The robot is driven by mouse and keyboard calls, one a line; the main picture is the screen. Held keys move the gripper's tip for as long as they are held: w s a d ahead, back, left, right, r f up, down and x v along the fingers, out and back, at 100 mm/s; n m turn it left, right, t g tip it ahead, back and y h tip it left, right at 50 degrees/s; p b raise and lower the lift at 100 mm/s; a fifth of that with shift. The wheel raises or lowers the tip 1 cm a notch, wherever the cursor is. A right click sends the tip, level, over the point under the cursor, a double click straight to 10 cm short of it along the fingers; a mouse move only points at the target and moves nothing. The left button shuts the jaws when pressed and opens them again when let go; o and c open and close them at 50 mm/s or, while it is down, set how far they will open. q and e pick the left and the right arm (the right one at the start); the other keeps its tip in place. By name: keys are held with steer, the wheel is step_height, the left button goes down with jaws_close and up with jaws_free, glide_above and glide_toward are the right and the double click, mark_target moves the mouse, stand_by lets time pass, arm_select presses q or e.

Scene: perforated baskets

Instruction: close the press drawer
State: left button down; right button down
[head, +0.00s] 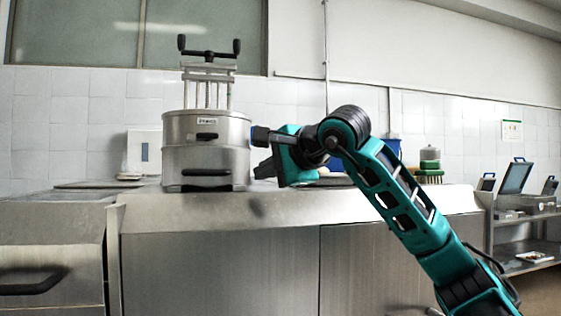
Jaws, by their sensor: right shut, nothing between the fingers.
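The press (207,130) is a round metal pot with a screw frame and a black T-handle on top. It stands upright on the steel counter, left of centre in the head view. Its drawer (206,182) is low on its front and has a black handle. I cannot tell from this angle how far the drawer is out. My left gripper is not in view.
The steel counter (220,245) runs below the press, with a drawer with a black handle (35,282) at left. A brush (430,172) stands behind my right arm. A shelf rack (525,255) stands at far right. The counter front around the press is mostly clear.

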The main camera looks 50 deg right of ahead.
mark_target(240, 177)
steer(key=x, duration=0.3)
steer(key=r+p+x, duration=0.1)
steer(key=x, duration=0.2)
steer(key=shift+w, duration=0.5)
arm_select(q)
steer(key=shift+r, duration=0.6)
arm_select(e)
steer(key=shift+d+r, duration=0.1)
steer(key=shift+d, duration=0.05)
